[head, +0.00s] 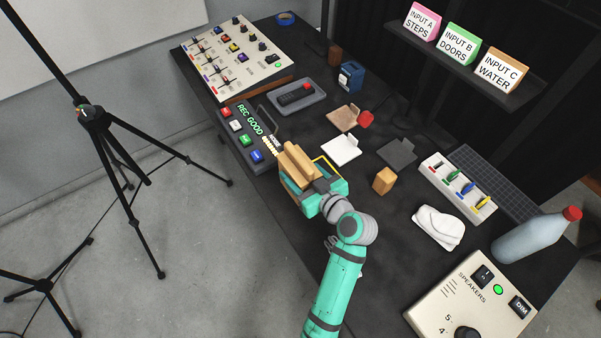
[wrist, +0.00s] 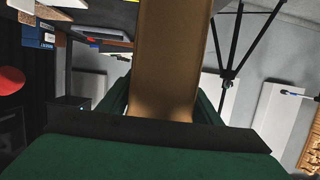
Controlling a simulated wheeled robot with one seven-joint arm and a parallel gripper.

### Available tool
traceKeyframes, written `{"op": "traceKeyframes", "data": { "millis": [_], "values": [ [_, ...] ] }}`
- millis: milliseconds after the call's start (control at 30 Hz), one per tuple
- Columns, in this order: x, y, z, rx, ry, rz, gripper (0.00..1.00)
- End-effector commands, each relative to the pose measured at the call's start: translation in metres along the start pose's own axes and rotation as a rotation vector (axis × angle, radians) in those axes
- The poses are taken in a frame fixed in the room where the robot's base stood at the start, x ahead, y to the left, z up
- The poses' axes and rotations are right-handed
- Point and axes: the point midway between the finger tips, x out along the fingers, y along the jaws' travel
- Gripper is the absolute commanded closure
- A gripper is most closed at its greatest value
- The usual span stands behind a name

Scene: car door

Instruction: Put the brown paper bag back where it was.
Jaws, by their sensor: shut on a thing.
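The brown paper bag (head: 297,160) is in my gripper (head: 308,180), near the middle of the head view. The gripper is shut on it. In the wrist view the bag (wrist: 165,65) runs up from between the jaws to the top edge, and its far end is out of the picture. In the head view the bag overlaps the right end of the "REC GOOD" panel (head: 250,135); I cannot tell how high it is above the table. A yellow outline (head: 325,163) shows just beside the gripper, partly hidden by it.
A tray with a remote (head: 297,95) lies beyond.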

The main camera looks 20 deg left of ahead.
Motion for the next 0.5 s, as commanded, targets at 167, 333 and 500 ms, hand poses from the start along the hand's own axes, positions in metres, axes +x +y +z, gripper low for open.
{"op": "traceKeyframes", "data": {
  "millis": [167,333,500],
  "values": [
    [0.004,0.006,0.012,0.005,-0.002,0.009,0.64],
    [0.01,0.006,0.035,0.006,-0.001,0.01,0.64],
    [0.011,0.007,0.039,0.004,0.0,0.012,0.64]
  ]
}}
